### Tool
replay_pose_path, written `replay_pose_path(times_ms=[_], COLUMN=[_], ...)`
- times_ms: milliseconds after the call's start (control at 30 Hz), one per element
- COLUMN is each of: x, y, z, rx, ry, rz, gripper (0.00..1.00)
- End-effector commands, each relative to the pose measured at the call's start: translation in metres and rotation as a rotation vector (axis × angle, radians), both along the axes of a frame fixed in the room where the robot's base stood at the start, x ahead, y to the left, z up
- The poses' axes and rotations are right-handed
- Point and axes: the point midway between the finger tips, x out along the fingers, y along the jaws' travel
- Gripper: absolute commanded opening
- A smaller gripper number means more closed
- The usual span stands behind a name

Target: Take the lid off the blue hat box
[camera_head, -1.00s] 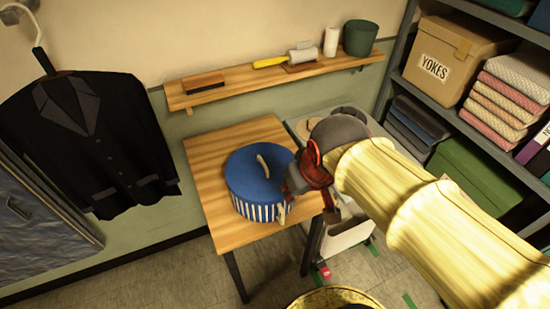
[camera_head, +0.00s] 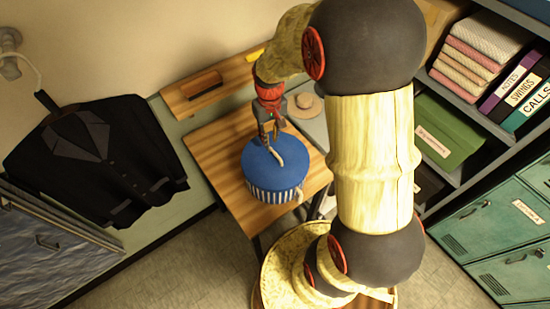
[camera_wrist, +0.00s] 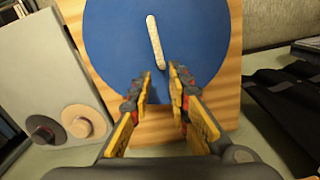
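The blue hat box (camera_head: 262,190) stands on the small wooden table, with striped sides and a rope at its side. Its flat blue lid (camera_head: 262,162) is on, with a cream rope handle (camera_head: 280,152) across the top. In the wrist view the lid (camera_wrist: 115,45) fills the upper middle and the handle (camera_wrist: 156,42) lies beyond the fingertips. My gripper (camera_head: 267,132) points down over the lid's far edge. In the wrist view my gripper (camera_wrist: 159,72) is open, with a gap between its fingers and nothing in it.
The wooden table (camera_head: 218,150) has bare room left of the box. A wall shelf (camera_head: 180,100) with a brush runs behind it. A black jacket (camera_head: 95,160) hangs at left. Hats (camera_wrist: 82,121) lie on a grey surface beside the table. Shelving with a green box (camera_head: 445,135) stands at right.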

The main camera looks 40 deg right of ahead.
Motion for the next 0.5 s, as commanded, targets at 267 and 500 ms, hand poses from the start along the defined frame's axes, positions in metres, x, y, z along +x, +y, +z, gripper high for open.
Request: replay_pose_path(times_ms=[267,500], x=[-0.003,-0.002], y=[0.005,0.004], z=[-0.038,-0.051], rx=[0.000,0.000], ry=[0.003,0.000], rz=[0.001,0.000], gripper=[0.19,0.19])
